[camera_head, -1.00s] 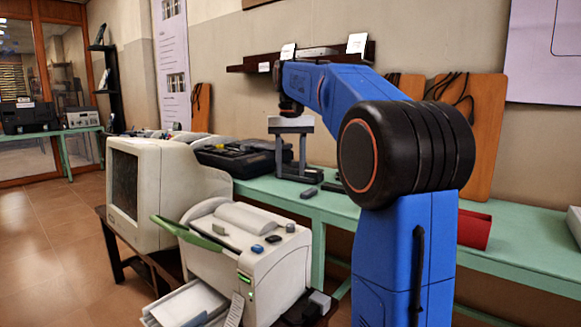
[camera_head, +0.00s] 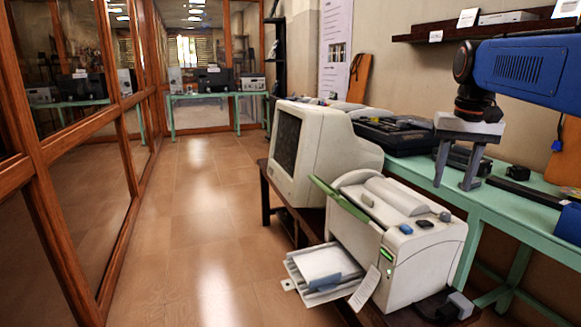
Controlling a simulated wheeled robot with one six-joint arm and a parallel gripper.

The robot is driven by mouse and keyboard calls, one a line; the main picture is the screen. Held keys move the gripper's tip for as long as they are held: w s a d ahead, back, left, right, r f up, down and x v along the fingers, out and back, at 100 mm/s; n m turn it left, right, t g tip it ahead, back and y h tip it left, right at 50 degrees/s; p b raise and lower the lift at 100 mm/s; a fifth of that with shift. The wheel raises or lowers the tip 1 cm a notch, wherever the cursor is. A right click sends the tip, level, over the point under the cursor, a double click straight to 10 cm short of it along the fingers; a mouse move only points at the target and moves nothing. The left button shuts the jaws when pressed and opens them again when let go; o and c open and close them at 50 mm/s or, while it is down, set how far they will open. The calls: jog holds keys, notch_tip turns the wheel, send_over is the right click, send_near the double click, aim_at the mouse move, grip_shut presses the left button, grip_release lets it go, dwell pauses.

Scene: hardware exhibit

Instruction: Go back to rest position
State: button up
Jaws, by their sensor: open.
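My gripper (camera_head: 457,172) hangs from my blue arm at the right of the head view, pointing down. Its two grey fingers are apart with nothing between them. It is over or in front of the green table (camera_head: 500,206), beside the black device and behind the white printer in the picture. I cannot tell its exact height over the table top.
A white printer (camera_head: 400,245) and a beige monitor (camera_head: 318,155) stand on a low dark table to the left of the green one. A wooden-framed glass partition (camera_head: 75,150) lines the left. The tiled floor (camera_head: 200,220) between is clear.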

jog(key=s+a+f+n+t, duration=0.1)
jog(key=s+a+f, duration=0.3)
jog(key=s+f, duration=0.7)
jog(key=s+a+f+n+t, duration=0.2)
jog(key=s+a+f, duration=0.3)
jog(key=s+f, duration=0.6)
jog(key=shift+s+a+f+n, duration=0.15)
jog(key=shift+s+f+n, duration=0.25)
jog(key=shift+f, duration=0.15)
dwell(0.5)
